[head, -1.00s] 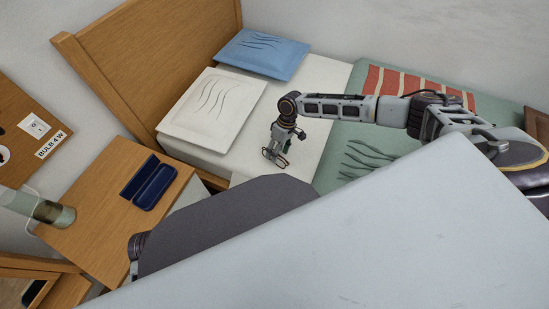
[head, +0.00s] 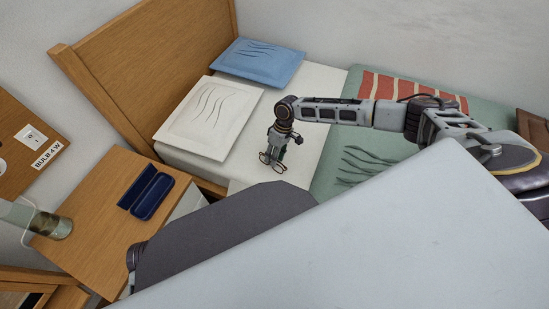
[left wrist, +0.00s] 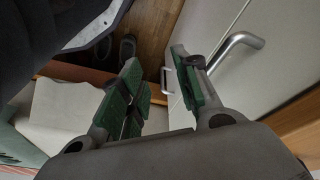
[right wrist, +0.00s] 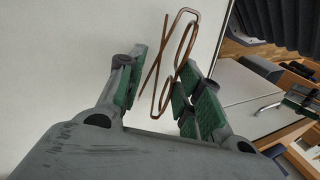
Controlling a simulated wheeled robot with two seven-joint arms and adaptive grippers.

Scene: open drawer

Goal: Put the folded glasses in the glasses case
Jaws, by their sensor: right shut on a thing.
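The folded glasses (right wrist: 186,42), with a thin copper-brown frame, are pinched between the fingertips of my right gripper (right wrist: 163,78). In the head view, my right gripper (head: 281,143) points down over the white bed sheet near the bed's front edge, with the glasses (head: 270,160) at its tips. The dark blue glasses case (head: 151,196) lies open on the wooden nightstand, left of and apart from the right gripper. My left gripper (left wrist: 157,78) has its green-padded fingers apart with nothing between them, near a white front with a metal handle. It is hidden in the head view.
The bed's headboard (head: 150,60) rises behind the nightstand. White (head: 208,118) and blue (head: 260,60) pillows lie on the bed. A metal handle (left wrist: 238,42) is close to the left gripper.

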